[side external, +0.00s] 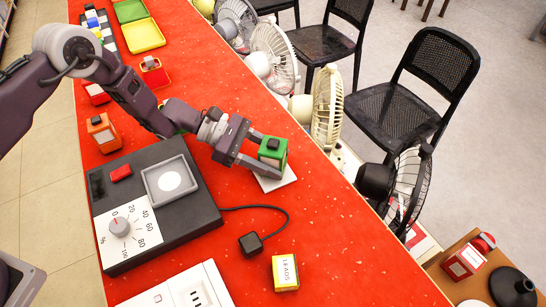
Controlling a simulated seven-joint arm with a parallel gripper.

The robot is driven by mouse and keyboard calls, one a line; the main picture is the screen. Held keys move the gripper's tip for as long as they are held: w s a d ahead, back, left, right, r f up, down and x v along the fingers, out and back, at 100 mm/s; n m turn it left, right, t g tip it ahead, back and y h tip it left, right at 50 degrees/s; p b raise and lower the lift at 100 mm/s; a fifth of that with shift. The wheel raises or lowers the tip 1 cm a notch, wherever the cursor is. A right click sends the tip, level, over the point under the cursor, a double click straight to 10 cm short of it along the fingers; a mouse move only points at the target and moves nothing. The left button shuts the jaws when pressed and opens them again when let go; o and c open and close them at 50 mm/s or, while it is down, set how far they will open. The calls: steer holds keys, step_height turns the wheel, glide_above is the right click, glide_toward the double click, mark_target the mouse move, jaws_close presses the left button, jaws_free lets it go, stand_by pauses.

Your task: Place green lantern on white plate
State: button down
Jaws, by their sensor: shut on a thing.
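The green lantern (273,153) is a small green box-like block with a dark top. My gripper (263,150) is shut on it, with the fingers reaching in from the left. The white plate (278,182) is a flat white square on the red table, directly below the lantern in the picture. The lantern covers part of the plate. I cannot tell whether the lantern touches the plate or is held just above it.
A black device with a dial (122,222) lies left of the plate, with a cable ending in a black block (251,244). A yellow box (285,272) is near the front. An orange lantern (102,132) stands at the left. Fans (327,105) line the right edge.

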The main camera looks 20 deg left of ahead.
steer(key=c, duration=0.6)
jaws_free()
steer(key=shift+f, duration=0.1)
steer(key=v, duration=1.2)
steer(key=s+a+r+m+g+y, duration=0.1)
steer(key=s+a+r+m+y, duration=0.1)
steer(key=s+r+m, duration=0.5)
steer(key=s+a+r+m+y, duration=0.1)
steer(key=s+r+m+y, duration=0.2)
steer(key=r, duration=0.8)
steer(key=s+a+r+m+t+y, duration=0.2)
steer(key=s+a+m+t+y, duration=0.1)
steer(key=s+a, duration=0.4)
steer(key=s+a+r+m+t+y, duration=0.3)
steer(key=s+a+m+y, duration=0.2)
steer(key=s+a, duration=0.3)
steer(key=s, duration=0.4)
steer(key=shift+s+r+t, duration=0.25)
steer(key=shift+t, duration=0.05)
